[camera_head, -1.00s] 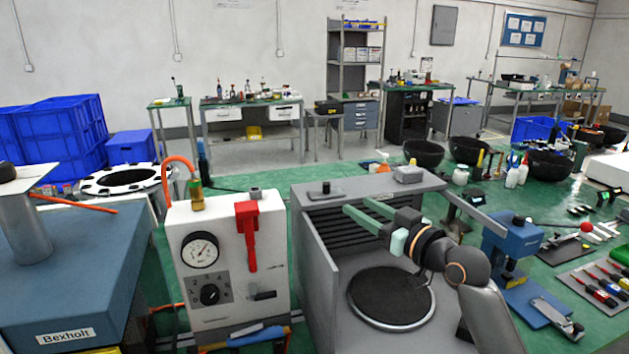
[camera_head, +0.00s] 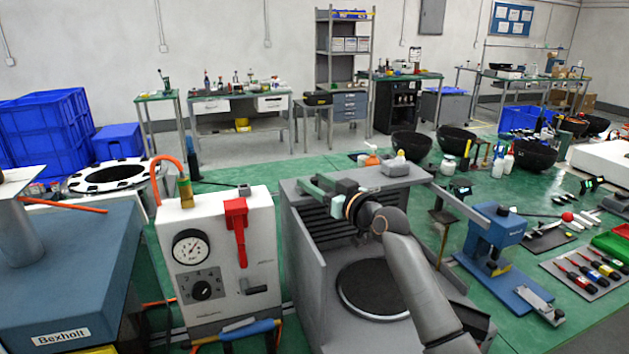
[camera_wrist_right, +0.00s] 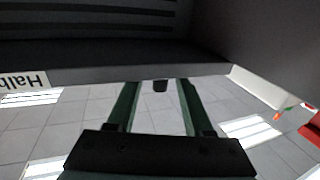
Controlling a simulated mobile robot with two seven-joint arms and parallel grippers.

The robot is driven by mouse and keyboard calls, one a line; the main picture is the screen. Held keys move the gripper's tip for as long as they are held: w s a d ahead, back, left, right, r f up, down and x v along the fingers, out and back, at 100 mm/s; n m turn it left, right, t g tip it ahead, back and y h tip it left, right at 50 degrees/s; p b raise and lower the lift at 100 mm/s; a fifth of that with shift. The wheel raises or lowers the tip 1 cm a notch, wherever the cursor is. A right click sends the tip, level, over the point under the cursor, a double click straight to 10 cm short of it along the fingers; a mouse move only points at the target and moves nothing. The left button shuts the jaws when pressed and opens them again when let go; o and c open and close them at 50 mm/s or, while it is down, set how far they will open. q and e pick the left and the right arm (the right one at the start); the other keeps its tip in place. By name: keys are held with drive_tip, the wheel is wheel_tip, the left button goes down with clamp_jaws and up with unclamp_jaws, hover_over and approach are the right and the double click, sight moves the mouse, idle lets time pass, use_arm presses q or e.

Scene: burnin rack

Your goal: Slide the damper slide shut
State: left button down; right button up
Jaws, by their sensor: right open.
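The grey burn-in box (camera_head: 300,255) has slats on its inner back wall and a dark round plate (camera_head: 372,287) inside. My right gripper (camera_head: 316,183) is at the left of its top rear edge, with its green fingers apart. In the right wrist view a small dark knob (camera_wrist_right: 160,86) shows between the two open fingers (camera_wrist_right: 158,100), at the edge of the grey panel; it looks like the damper slide's knob. I cannot tell whether the fingers touch it. The slide's plate is mostly hidden behind the gripper in the head view. My left gripper is not in view.
A white gauge unit (camera_head: 222,255) with a red lever (camera_head: 237,228) stands just left of the box. A blue press (camera_head: 495,238) stands at right. A blue Bexholt cabinet (camera_head: 85,265) is at far left.

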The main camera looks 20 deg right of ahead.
drive_tip(key=shift+w+a, duration=0.15)
drive_tip(key=shift+w, duration=0.1)
drive_tip(key=shift+c, duration=0.3)
clamp_jaws()
idle(1.0)
